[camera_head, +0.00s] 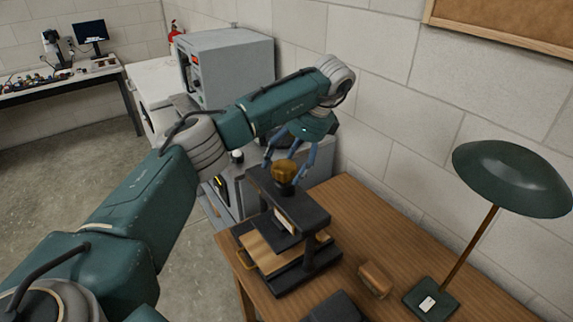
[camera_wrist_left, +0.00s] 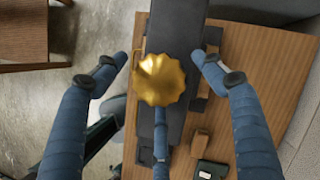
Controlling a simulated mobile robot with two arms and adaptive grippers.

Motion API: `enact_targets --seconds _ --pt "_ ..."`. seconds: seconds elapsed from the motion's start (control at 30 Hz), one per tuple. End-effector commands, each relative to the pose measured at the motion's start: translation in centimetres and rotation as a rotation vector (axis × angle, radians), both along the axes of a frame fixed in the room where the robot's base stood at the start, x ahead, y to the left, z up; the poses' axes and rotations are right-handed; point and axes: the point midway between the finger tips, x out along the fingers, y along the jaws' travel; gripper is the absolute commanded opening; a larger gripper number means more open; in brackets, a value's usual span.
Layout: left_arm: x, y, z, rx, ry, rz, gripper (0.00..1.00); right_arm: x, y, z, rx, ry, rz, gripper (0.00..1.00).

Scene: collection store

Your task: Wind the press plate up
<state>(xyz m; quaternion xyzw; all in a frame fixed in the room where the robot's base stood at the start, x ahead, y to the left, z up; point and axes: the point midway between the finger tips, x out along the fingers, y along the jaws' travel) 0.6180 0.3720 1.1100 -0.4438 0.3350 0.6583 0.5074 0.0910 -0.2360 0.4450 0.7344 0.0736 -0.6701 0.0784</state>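A dark press (camera_head: 318,213) stands on the wooden table, with a fluted brass knob (camera_head: 285,171) on top of its crossbeam. The dark press plate (camera_head: 281,238) hangs under the crossbeam, above a light wooden board (camera_head: 262,253); the gap between them is hard to judge. My left gripper (camera_head: 283,165) is over the press with its fingers spread about the knob. The left wrist view shows the brass knob (camera_wrist_left: 160,79) between the open fingers of the left gripper (camera_wrist_left: 163,62), with gaps visible at the sides. My right gripper is out of view.
A brown block (camera_head: 375,280) and a green desk lamp (camera_head: 510,180) stand right of the press on the table (camera_head: 345,205). A grey cabinet device (camera_head: 228,70) is behind my left arm. The block wall (camera_head: 375,100) runs close behind the table.

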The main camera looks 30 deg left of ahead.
Motion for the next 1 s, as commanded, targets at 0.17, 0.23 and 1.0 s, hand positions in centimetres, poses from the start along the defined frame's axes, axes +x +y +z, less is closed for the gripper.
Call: enact_targets --seconds 0.17,0.23,1.0 --pt "-0.1 -0.1 -0.2 0.0 0.005 -0.001 0.69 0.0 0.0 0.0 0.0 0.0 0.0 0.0" --pt "-0.1 -0.2 0.0 0.0 0.005 -0.002 0.69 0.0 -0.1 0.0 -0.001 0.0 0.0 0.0" --pt "1.1 -4.3 10.8 0.0 0.003 0.0 0.69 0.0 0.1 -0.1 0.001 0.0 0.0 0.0"
